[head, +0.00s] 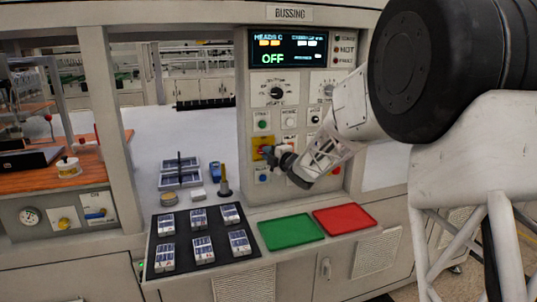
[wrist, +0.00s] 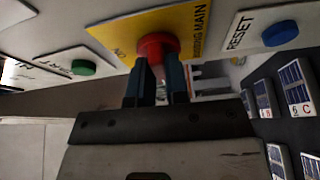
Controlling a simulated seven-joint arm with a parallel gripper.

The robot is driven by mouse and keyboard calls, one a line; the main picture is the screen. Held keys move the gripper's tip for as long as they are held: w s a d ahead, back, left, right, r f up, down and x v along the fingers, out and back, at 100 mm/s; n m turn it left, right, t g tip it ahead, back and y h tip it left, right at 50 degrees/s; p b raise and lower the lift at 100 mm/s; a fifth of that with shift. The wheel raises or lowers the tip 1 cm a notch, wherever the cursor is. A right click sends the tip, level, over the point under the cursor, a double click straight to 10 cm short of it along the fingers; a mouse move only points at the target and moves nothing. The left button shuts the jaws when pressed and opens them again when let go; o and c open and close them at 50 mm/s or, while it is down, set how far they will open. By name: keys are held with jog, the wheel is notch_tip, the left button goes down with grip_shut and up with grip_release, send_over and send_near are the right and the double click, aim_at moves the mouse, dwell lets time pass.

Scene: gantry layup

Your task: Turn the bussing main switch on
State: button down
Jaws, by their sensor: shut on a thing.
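The bussing main switch is a red knob (wrist: 158,44) on a yellow plate (wrist: 120,33) marked "BUSSING MAIN" in the wrist view. In the head view the yellow plate (head: 258,142) shows on the lower left of the control panel, with the knob mostly hidden by my gripper. My gripper (head: 275,156) reaches the panel from the right. In the wrist view the two fingers of my gripper (wrist: 158,75) are shut on the red knob, one on each side. The display (head: 288,48) under the "BUSSING" sign reads "OFF".
A blue RESET button (wrist: 281,34) and a green button (wrist: 82,67) sit on either side of the switch. Below the panel are a green tray (head: 290,232), a red tray (head: 345,219) and a black mat (head: 185,247) with several solar cells. A dark-tipped post (head: 224,184) stands near the panel.

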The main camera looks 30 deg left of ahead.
jog(key=m+t, duration=0.3)
jog(key=m, duration=0.4)
jog(key=m+t, duration=0.2)
jog(key=m, duration=0.5)
jog(key=m+t+h, duration=0.1)
jog(key=m+t, duration=0.2)
jog(key=m, duration=0.4)
jog(key=shift+s+a+f+m+t, duration=0.2)
jog(key=shift+f+m+t, duration=0.1)
jog(key=shift+f+m, duration=0.1)
jog(key=c, duration=1.1)
grip_release()
jog(key=shift+s+d, duration=0.1)
jog(key=shift+v, duration=3.75)
